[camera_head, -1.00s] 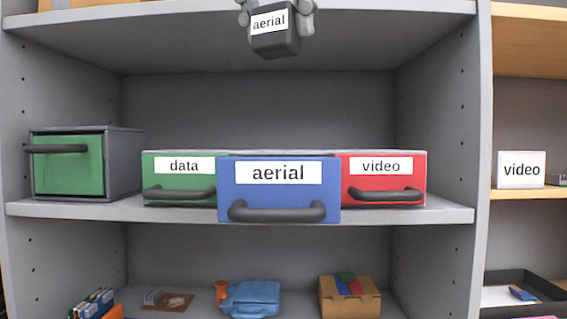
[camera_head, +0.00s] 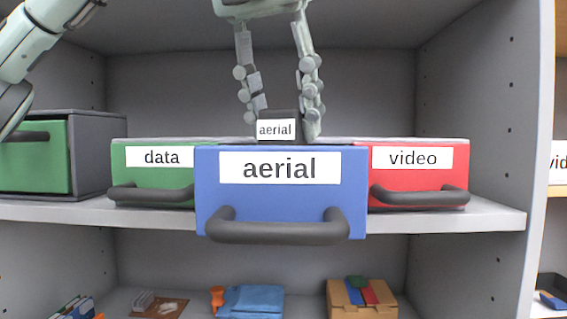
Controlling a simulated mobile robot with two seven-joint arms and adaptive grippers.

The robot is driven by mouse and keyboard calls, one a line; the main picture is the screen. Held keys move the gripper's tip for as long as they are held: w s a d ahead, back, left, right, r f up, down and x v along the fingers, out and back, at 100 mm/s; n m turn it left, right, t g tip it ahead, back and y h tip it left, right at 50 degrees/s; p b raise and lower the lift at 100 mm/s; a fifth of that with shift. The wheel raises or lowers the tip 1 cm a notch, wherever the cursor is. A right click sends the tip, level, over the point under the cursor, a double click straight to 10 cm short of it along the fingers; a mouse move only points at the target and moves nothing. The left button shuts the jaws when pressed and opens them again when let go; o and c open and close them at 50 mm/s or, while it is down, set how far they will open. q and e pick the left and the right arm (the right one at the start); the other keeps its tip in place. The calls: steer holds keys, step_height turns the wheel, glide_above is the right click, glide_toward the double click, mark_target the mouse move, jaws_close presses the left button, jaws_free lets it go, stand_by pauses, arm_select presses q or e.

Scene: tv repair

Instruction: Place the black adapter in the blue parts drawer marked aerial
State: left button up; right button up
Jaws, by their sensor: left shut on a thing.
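The blue drawer marked aerial (camera_head: 280,195) stands in the middle of the shelf, pulled out further than its neighbours, with a dark handle. The black adapter (camera_head: 285,117) has a white aerial label and is right behind and above the blue drawer's front. Its lower part is hidden by that front. My left gripper (camera_head: 281,118) points down from above and is shut on the adapter, one finger on each side. I cannot tell whether the adapter touches the drawer's floor. My right gripper is not in view.
A green drawer marked data (camera_head: 150,178) is to the left and a red drawer marked video (camera_head: 415,180) to the right. A green-fronted box (camera_head: 35,165) stands far left. The shelf above (camera_head: 440,20) limits the height. A blue case (camera_head: 250,300) and a cardboard box (camera_head: 360,298) sit below.

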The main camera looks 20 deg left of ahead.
mark_target(284, 167)
arm_select(q)
step_height(284, 167, down, 5)
steer(key=shift+f, duration=0.45)
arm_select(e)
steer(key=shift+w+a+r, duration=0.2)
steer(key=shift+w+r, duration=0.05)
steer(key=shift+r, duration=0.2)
arm_select(q)
steer(key=o, duration=0.9)
steer(key=shift+c, duration=0.2)
steer(key=shift+o, duration=1.3)
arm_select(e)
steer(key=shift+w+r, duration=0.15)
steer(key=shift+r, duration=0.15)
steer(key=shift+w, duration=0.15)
